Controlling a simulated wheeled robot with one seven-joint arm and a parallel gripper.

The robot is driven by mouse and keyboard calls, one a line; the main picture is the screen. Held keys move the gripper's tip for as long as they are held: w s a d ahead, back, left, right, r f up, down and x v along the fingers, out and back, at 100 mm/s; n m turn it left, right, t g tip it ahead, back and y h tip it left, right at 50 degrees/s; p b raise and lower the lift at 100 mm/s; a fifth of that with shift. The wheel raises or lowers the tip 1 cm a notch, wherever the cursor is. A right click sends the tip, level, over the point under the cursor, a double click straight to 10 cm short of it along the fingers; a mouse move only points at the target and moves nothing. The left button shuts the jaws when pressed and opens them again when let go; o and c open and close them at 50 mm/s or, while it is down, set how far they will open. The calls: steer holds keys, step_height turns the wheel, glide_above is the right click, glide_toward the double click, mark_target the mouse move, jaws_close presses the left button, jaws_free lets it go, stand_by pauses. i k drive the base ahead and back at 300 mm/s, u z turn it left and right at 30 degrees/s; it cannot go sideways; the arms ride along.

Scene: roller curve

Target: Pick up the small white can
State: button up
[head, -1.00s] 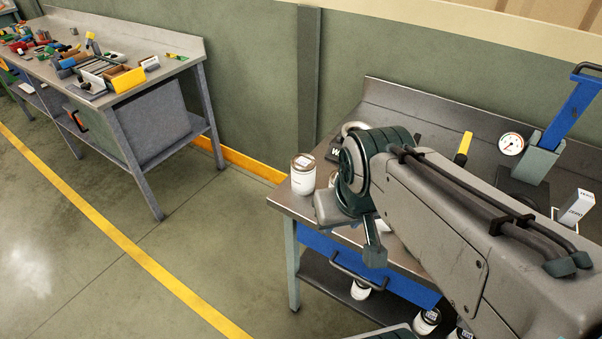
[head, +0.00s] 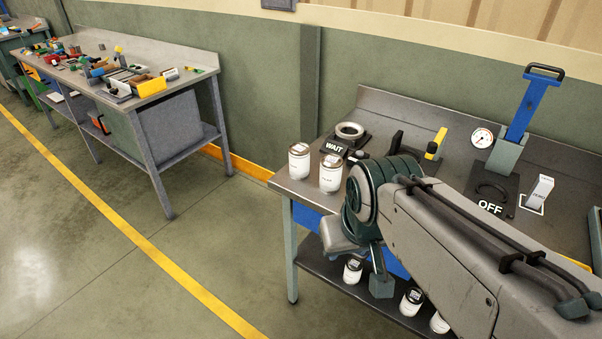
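Two white cans stand upright on the near left corner of the metal bench: a left can (head: 299,161) and a right can (head: 331,173). More white cans stand on the shelf below, including one at the left (head: 353,270), one in the middle (head: 411,301) and one at the right (head: 439,322). I cannot tell which can is the small one. My arm crosses the bench front from the lower right, just right of the two upper cans. My gripper's fingertips cannot be made out, and nothing is seen held.
The bench (head: 300,196) carries a round ring fixture (head: 350,130) by a WAIT label, a yellow-handled lever (head: 437,142), a gauge (head: 481,138), a blue lever (head: 522,108) and an OFF plate (head: 490,206). A cluttered workbench (head: 190,76) stands left. The floor between is clear.

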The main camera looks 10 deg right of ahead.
mark_target(298, 152)
steer(key=u, duration=0.45)
steer(key=i, duration=1.1)
steer(key=z, duration=0.25)
